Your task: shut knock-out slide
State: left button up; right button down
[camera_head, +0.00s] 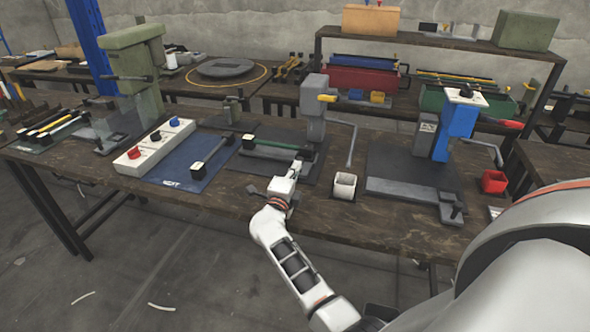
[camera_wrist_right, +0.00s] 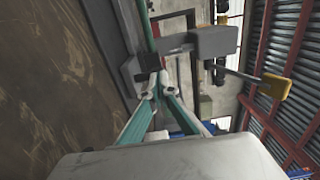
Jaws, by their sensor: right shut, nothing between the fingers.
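The middle grey press (camera_head: 314,112) has a yellow-tipped handle and a dark base plate. A green bar (camera_head: 273,145) with a dark end block (camera_head: 248,141) lies low across its front. I cannot tell for certain which part is the knock-out slide; this bar assembly is the likeliest. My right gripper (camera_head: 296,168) is at the front of that press, beside the bar's right part. In the right wrist view its fingers (camera_wrist_right: 155,83) meet at the tips, shut and empty, close to a grey block (camera_wrist_right: 213,43) and the green bar (camera_wrist_right: 149,35). Contact is unclear. My left gripper is out of view.
A blue press (camera_head: 457,125) and a red bin (camera_head: 494,181) are farther right. A blue mat (camera_head: 188,168) and a white control box (camera_head: 155,147) lie left. The front table edge is mostly clear.

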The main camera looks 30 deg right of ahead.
jog(key=b+x, duration=0.1)
jog(key=x, duration=0.6)
jog(key=shift+f, duration=0.1)
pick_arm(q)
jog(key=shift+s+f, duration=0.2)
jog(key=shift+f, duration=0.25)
pick_arm(e)
jog(key=shift+w+d+r, duration=0.1)
jog(key=shift+r, duration=0.15)
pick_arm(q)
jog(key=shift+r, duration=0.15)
